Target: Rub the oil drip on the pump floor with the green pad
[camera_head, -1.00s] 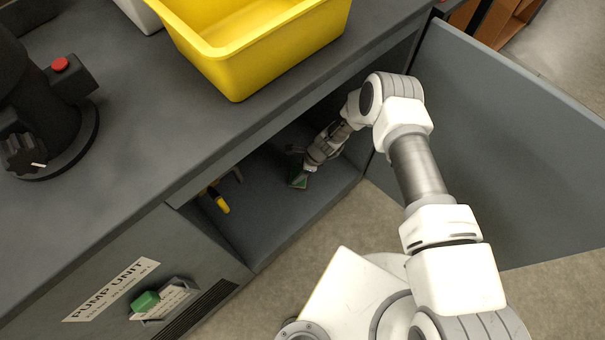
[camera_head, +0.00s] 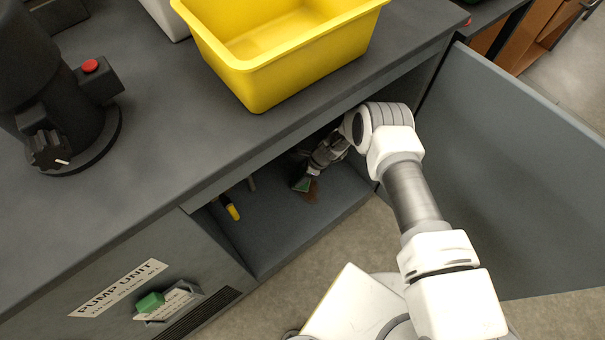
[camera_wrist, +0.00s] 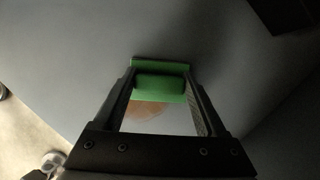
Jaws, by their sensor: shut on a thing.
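The green pad (camera_wrist: 160,85) is between the fingers of my gripper (camera_wrist: 162,95), which is shut on it, in the wrist view. In the head view the pad (camera_head: 301,184) shows small inside the open cabinet, at the end of my arm. The brown oil drip (camera_head: 312,192) is a stain on the pump floor (camera_head: 270,225), just right of the pad. In the wrist view the orange-brown oil drip (camera_wrist: 146,110) shows between the fingers, on the near side of the pad and partly covered. I cannot tell whether the pad touches the floor.
The cabinet door (camera_head: 510,170) stands open at the right. A yellow-handled thing (camera_head: 231,208) is inside at the left. The countertop (camera_head: 160,130) overhangs the opening and carries a yellow tub (camera_head: 265,75). A "PUMP UNIT" panel (camera_head: 150,295) is at the left.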

